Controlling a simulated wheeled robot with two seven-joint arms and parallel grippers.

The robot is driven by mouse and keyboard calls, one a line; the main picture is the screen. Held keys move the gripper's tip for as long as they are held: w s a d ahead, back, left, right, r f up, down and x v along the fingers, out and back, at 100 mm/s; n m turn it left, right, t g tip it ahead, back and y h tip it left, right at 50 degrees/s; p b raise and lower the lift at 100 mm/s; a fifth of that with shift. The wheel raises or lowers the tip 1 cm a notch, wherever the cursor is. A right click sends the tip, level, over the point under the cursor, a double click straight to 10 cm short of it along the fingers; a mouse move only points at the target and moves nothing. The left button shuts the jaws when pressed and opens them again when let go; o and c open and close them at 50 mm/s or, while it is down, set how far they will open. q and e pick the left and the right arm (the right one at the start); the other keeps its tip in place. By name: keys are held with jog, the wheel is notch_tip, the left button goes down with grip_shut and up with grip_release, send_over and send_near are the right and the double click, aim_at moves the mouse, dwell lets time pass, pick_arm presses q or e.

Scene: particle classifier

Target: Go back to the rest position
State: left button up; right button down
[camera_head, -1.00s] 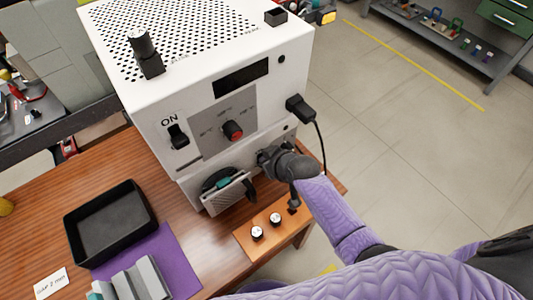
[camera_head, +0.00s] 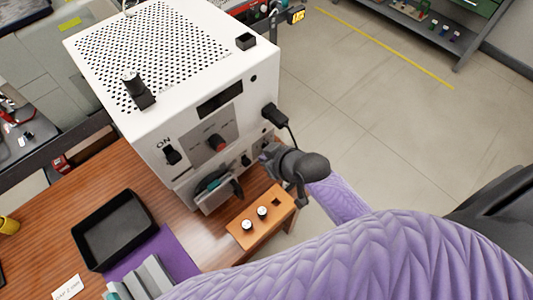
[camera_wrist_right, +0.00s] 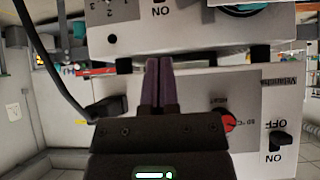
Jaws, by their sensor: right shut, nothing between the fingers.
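My right gripper (camera_head: 268,152) is at the right front of the white machine (camera_head: 150,120), close to its lower unit (camera_head: 205,185). Its dark fingers (camera_wrist_right: 158,85) are together and empty in the right wrist view. There they point at the machine's front, beside the red knob (camera_wrist_right: 230,121) and the OFF/ON switch (camera_wrist_right: 281,138). I cannot tell whether the fingertips touch the machine. My right arm in its purple sleeve reaches in from the lower right.
An orange block (camera_head: 243,228) with two white-topped vials stands below my right gripper. A black tray (camera_head: 113,262) and a purple mat (camera_head: 178,252) lie on the wooden table (camera_head: 55,218). A black plug (camera_head: 272,114) with a cable sticks out of the machine.

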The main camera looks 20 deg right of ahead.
pick_arm(q)
jog(key=shift+a, duration=0.3)
pick_arm(e)
jog(key=s+d+r+m+g+h, duration=0.1)
jog(key=s+r+g, duration=0.15)
jog(key=s, duration=0.55)
jog(key=s+r+m+g+h, duration=0.1)
jog(key=s+r+g+h, duration=0.15)
jog(key=s, duration=0.55)
jog(key=s+f+g+b, duration=0.25)
jog(key=f+b, duration=0.35)
jog(key=f, duration=1.9)
pick_arm(q)
notch_tip(320, 180, down, 11)
jog(key=b, duration=0.4)
jog(key=shift+s+r+b, duration=0.2)
jog(key=shift+s+b, duration=0.1)
jog(key=shift+s, duration=0.15)
pick_arm(e)
jog(key=s+d+f, duration=0.3)
jog(key=s+f, duration=1)
jog(key=shift+s+d+f+n, duration=0.25)
jog(key=shift+n, duration=0.05)
pick_arm(q)
jog(key=shift+d, duration=0.1)
